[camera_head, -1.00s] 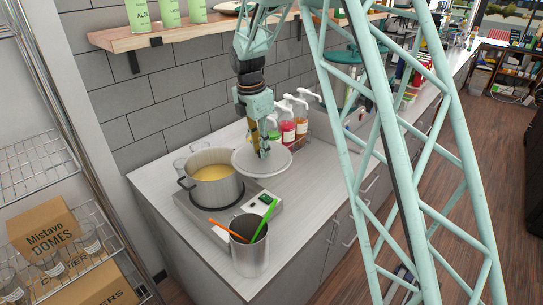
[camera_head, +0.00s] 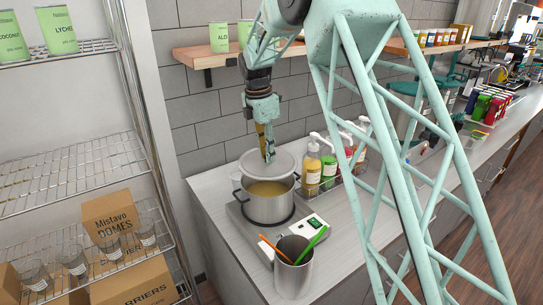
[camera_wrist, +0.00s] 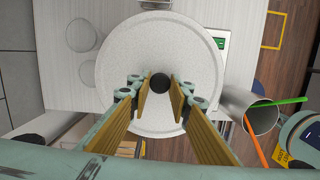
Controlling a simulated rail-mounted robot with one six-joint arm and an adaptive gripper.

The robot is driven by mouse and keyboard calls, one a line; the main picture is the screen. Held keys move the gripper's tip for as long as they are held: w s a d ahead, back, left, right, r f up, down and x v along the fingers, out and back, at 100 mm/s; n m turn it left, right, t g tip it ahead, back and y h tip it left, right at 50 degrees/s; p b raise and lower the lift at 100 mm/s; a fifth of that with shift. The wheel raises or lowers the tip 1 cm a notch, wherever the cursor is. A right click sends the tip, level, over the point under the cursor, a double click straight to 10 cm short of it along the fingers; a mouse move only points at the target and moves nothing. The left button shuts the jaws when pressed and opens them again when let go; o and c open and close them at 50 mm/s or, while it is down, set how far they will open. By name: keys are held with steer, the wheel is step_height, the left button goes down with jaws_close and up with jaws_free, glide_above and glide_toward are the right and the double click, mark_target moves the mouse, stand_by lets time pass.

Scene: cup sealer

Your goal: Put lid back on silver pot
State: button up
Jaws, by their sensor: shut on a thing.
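The silver pot (camera_head: 268,209) stands on a hot plate with yellow-brown liquid showing in its open front part. The pale round lid (camera_head: 288,160) is held above the pot's back part in the head view, apart from the rim as far as I can tell. My gripper (camera_head: 267,158) is shut on the lid's dark knob. In the wrist view the lid (camera_wrist: 120,75) looks flat and speckled, and its black knob (camera_wrist: 160,83) sits between my fingertips (camera_wrist: 161,92). The lid hides most of what lies below it there.
The hot plate (camera_head: 308,224) has a green display. A metal cup (camera_head: 293,272) with orange and green sticks stands at the front. Pump bottles (camera_head: 312,172) stand right of the pot near the wall. A wooden shelf (camera_head: 200,58) runs above; a wire rack (camera_head: 95,152) is at left.

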mark_target(267, 167)
steer(key=shift+f, duration=0.1)
stand_by(0.3)
steer(key=shift+f+b, duration=1.3)
steer(key=shift+f, duration=0.85)
steer(key=shift+f+b, duration=0.35)
steer(key=shift+f, duration=0.6)
steer(key=shift+f+p, duration=0.2)
steer(key=shift+p, duration=0.15)
stand_by(1.7)
steer(key=o, duration=1)
steer(key=o, duration=0.5)
steer(key=shift+c, duration=0.2)
steer(key=shift+r, duration=0.2)
